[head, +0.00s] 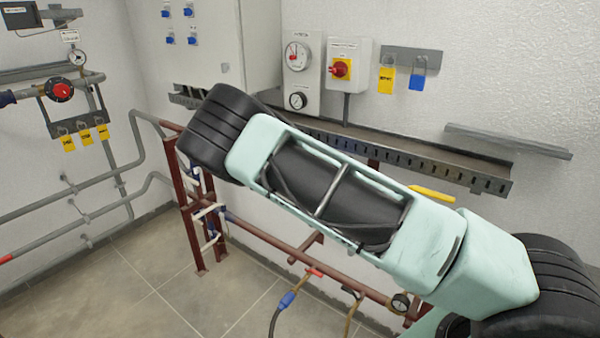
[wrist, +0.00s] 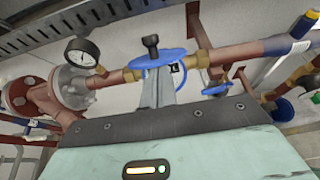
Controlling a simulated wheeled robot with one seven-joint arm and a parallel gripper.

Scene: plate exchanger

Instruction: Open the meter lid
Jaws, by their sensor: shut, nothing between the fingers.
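No part is clearly recognisable as the meter lid. A grey box with two round dials (head: 301,72) is on the wall in the head view, above the cable tray. A dark display unit (head: 18,16) is at the top left corner, partly cut off. My gripper (wrist: 158,88) shows in the wrist view with its grey fingers together and empty. It appears in front of a blue handwheel (wrist: 172,57) on a red-brown pipe; I cannot tell whether they touch. In the head view my arm crosses the middle and my gripper is hidden.
A pressure gauge (wrist: 82,55) is left of my gripper. Floor at lower left is clear.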

